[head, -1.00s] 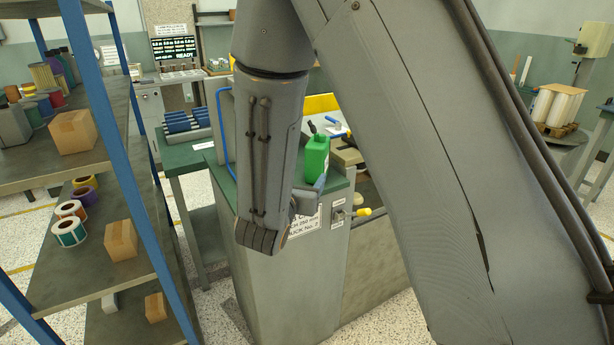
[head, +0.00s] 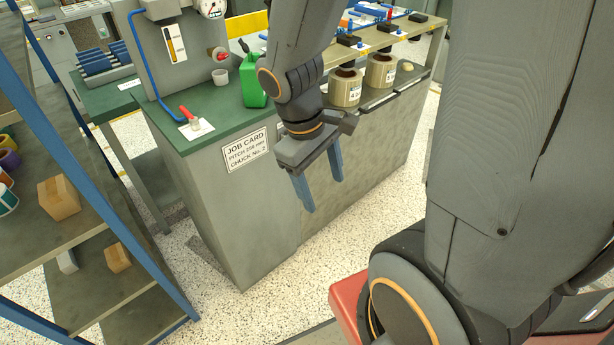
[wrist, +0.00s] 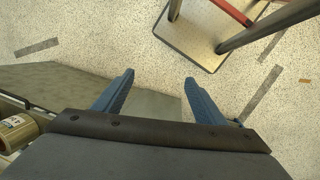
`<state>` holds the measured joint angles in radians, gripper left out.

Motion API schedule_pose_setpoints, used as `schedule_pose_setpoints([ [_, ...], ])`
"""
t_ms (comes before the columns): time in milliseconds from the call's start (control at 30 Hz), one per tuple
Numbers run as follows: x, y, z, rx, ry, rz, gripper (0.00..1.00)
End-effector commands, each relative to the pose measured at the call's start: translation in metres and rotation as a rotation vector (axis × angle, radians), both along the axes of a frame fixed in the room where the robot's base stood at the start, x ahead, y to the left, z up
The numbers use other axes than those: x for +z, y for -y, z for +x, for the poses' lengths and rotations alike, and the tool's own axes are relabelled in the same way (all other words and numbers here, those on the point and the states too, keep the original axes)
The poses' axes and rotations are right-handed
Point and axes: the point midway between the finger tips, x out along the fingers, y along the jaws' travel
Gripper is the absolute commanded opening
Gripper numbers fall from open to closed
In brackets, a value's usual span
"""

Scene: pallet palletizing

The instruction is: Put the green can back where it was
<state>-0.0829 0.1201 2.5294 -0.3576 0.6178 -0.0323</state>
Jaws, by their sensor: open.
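The green can (head: 252,82) is a small jerrycan with a dark spout. It stands upright on the green top of the grey cabinet (head: 200,132), partly behind my arm in the head view. My gripper (head: 324,194) is open and empty, with blue fingers pointing down, in front of the cabinet and to the right of the can, apart from it. In the wrist view, the open fingers (wrist: 157,96) have only floor and part of the cabinet's front beyond them. The can is not in the wrist view.
A shelf with boxes (head: 58,199) stands left. The floor before the cabinet is clear.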

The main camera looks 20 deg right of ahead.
Motion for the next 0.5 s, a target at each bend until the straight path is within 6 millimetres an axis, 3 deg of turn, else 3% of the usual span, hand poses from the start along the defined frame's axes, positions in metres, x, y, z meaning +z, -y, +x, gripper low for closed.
schedule_pose_setpoints([
  [200,0.011,-0.023,0.013,-0.34,0.146,0.171,0.65],
  [500,0.013,-0.026,0.018,-0.412,0.175,0.206,0.65],
])
